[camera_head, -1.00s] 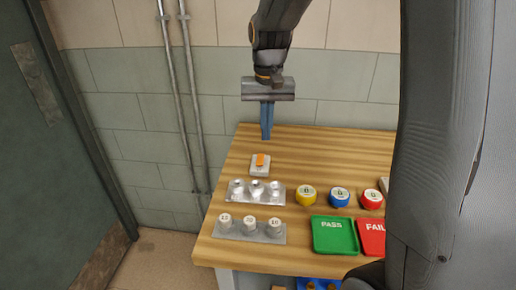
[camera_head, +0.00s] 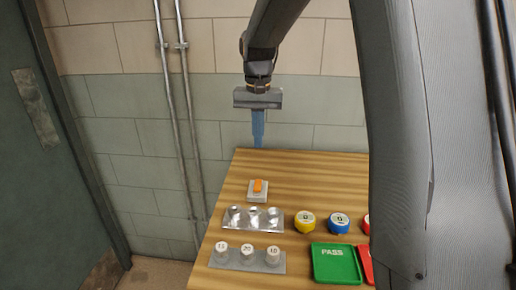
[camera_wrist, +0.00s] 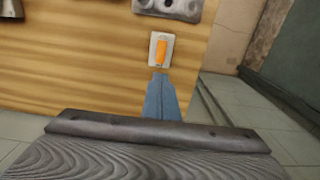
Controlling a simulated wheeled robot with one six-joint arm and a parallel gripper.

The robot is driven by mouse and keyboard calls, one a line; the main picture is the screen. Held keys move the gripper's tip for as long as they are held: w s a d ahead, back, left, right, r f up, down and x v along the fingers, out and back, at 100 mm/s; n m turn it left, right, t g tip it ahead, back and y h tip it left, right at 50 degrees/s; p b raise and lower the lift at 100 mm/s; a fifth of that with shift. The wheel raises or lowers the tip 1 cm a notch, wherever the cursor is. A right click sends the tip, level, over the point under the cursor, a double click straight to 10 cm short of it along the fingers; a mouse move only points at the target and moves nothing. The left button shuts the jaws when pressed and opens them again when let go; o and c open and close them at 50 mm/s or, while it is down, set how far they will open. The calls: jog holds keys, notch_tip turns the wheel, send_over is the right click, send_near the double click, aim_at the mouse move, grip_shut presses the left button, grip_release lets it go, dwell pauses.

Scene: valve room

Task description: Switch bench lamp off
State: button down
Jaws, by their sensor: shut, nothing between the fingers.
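The lamp switch (camera_head: 258,190) is a small pale plate with an orange rocker, near the back left of the wooden bench (camera_head: 310,170). In the wrist view the orange rocker (camera_wrist: 161,49) shows just beyond my fingertips. My gripper (camera_head: 258,145) points down, its blue fingers shut and empty. In the head view it hangs behind the switch, near the bench's back edge. In the wrist view the fingertips (camera_wrist: 160,78) appear close to the switch plate; I cannot tell whether they touch. No lamp is clearly visible.
In front of the switch stand a metal holder (camera_head: 232,222) with several round sockets and a block with labelled weights (camera_head: 247,257). A yellow disc (camera_head: 304,222), a blue disc (camera_head: 339,223) and a green PASS tray (camera_head: 335,264) lie to the right. Wall pipes (camera_head: 180,100) run at left.

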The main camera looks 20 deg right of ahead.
jog(key=p, duration=0.3)
send_over(259, 181)
notch_tip(259, 181, down, 11)
jog(key=shift+s+a+r, duration=0.1)
jog(key=shift+r, duration=0.05)
jog(key=shift+f, duration=0.85)
jog(key=shift+w+f, duration=0.2)
jog(key=shift+f, duration=0.1)
jog(key=shift+s, duration=0.1)
jog(key=shift+s+a+r+p, duration=0.25)
jog(key=shift+s+r+p, duration=0.05)
jog(key=shift+s+p, duration=0.35)
jog(key=shift+r, duration=0.1)
